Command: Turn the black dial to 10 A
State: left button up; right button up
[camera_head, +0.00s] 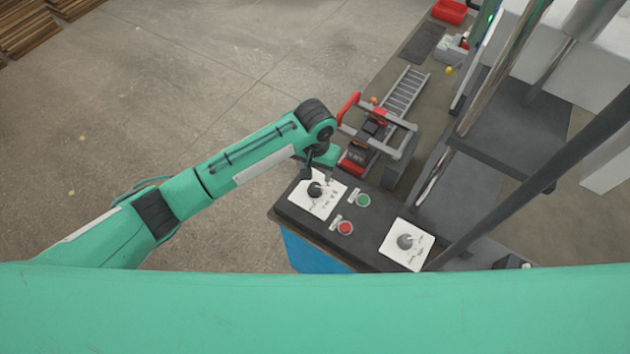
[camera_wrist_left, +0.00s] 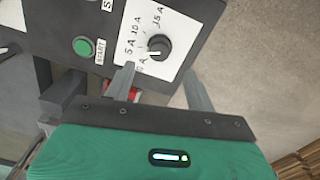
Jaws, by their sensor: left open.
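The black dial (camera_head: 315,189) sits on a white plate at the left end of the dark control panel. In the left wrist view the black dial (camera_wrist_left: 160,44) is ringed by labels, including 5 A, 10 A and 15 A. A small white mark on it faces the lower left, near the label ending "0 A" below 5 A. My left gripper (camera_wrist_left: 159,70) is open and empty, its two fingers on the near side of the dial, apart from it. In the head view the left gripper is small and partly hidden by its wrist, close above the plate. My right gripper is not in view.
A green START button (camera_head: 362,200), a red button (camera_head: 345,228) and a second, grey dial (camera_head: 405,241) share the panel (camera_head: 372,258). A red and grey clamp device (camera_head: 372,135) stands behind it. Metal posts rise at right. Open floor lies to the left.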

aim_at(315, 186)
pick_arm(q)
notch_tip(315, 186, down, 7)
jog(key=shift+f+p, duration=0.2)
jog(key=shift+p, duration=0.3)
jog(key=c, duration=1)
jog(key=shift+r+m, duration=0.1)
jog(key=shift+m, duration=0.3)
jog(key=m+p, duration=0.1)
jog(key=m, duration=0.1)
jog(key=shift+m+p, duration=0.35)
jog(key=shift+m, duration=0.05)
jog(key=m+p, duration=0.1)
jog(key=m, duration=0.3)
jog(key=shift+d+m, duration=0.1)
jog(key=shift+m, duration=0.6)
